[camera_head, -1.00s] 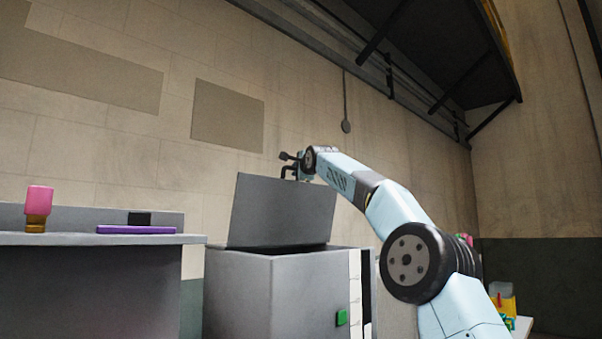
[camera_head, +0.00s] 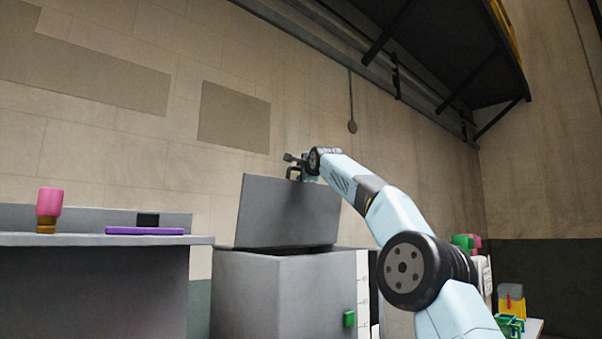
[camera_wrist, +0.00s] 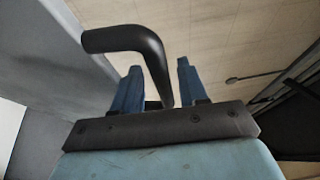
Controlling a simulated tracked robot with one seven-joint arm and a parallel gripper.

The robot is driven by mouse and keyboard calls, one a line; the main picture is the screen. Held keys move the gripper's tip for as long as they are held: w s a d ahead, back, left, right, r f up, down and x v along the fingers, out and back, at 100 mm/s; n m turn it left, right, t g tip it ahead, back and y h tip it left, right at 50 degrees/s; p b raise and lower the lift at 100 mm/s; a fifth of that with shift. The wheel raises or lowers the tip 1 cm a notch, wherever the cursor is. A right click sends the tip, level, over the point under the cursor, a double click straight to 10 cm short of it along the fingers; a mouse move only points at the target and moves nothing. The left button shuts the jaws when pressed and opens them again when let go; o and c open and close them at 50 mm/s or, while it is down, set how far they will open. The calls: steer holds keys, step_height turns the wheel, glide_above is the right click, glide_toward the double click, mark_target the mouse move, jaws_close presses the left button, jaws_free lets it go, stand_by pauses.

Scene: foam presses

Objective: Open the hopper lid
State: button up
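The hopper (camera_head: 285,295) is a grey box in the middle of the head view. Its grey lid (camera_head: 285,212) stands raised, tilted steeply up from the box top. The lid's dark handle (camera_head: 292,172) is at the lid's upper edge. In the wrist view the black bent handle (camera_wrist: 125,40) reaches down between my two blue fingers. My gripper (camera_head: 298,160) is at the lid's top edge. In the wrist view my gripper (camera_wrist: 158,80) is open, with narrow gaps seen between the handle and the fingers. The hopper's inside is hidden.
A grey counter (camera_head: 90,240) at left holds a pink-topped container (camera_head: 48,208), a purple slab (camera_head: 145,231) and a dark block (camera_head: 148,219). A green button (camera_head: 349,318) is on the hopper. Coloured items, including a yellow-grey container (camera_head: 511,297), stand at lower right.

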steer(key=shift+r, duration=0.1)
steer(key=v, duration=1.3)
steer(key=shift+s, duration=0.35)
steer(key=shift+d, duration=0.15)
stand_by(0.5)
